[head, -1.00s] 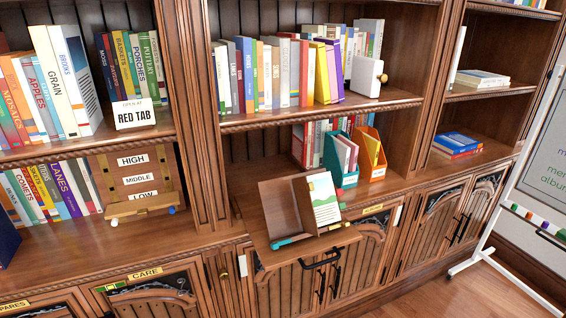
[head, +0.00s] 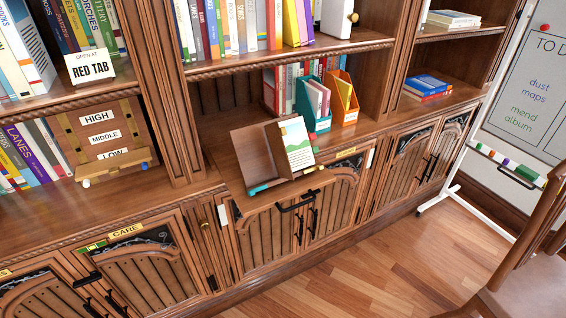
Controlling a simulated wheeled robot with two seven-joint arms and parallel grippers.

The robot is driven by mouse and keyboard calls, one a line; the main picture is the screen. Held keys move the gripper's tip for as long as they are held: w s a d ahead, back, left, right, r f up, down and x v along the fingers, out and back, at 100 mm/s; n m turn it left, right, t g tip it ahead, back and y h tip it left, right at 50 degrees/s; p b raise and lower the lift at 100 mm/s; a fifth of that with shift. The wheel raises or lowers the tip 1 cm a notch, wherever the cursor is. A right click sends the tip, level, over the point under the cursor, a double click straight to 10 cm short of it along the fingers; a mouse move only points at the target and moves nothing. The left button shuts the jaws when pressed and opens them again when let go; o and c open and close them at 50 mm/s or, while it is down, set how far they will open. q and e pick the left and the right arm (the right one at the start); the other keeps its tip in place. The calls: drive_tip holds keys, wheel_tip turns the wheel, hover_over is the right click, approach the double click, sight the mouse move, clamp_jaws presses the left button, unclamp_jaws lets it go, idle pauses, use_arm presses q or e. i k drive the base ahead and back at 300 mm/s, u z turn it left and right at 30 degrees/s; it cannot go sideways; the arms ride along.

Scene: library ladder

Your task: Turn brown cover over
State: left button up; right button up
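A brown open cover (head: 255,152) stands tilted on a pull-out wooden shelf (head: 318,181) at the middle of the bookcase. A white page or booklet with a green and yellow picture (head: 299,146) leans at its right side. A teal strip (head: 259,189) lies at its lower front edge. I cannot tell whether the brown panel and the page are one object. Neither of my grippers is in view.
Teal (head: 313,105) and orange (head: 344,98) file holders stand behind on the counter. A board marked HIGH, MIDDLE, LOW (head: 103,140) stands left. Cabinet doors are below. A whiteboard (head: 535,85) and a wooden chair (head: 545,235) are right. Floor (head: 370,270) is clear in front.

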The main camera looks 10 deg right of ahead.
sight(275, 133)
drive_tip(key=u, duration=0.05)
drive_tip(key=k, duration=0.5)
drive_tip(key=z, duration=0.9)
drive_tip(key=i, duration=0.8)
drive_tip(key=u, duration=0.55)
drive_tip(key=i, duration=0.8)
drive_tip(key=u, duration=0.85)
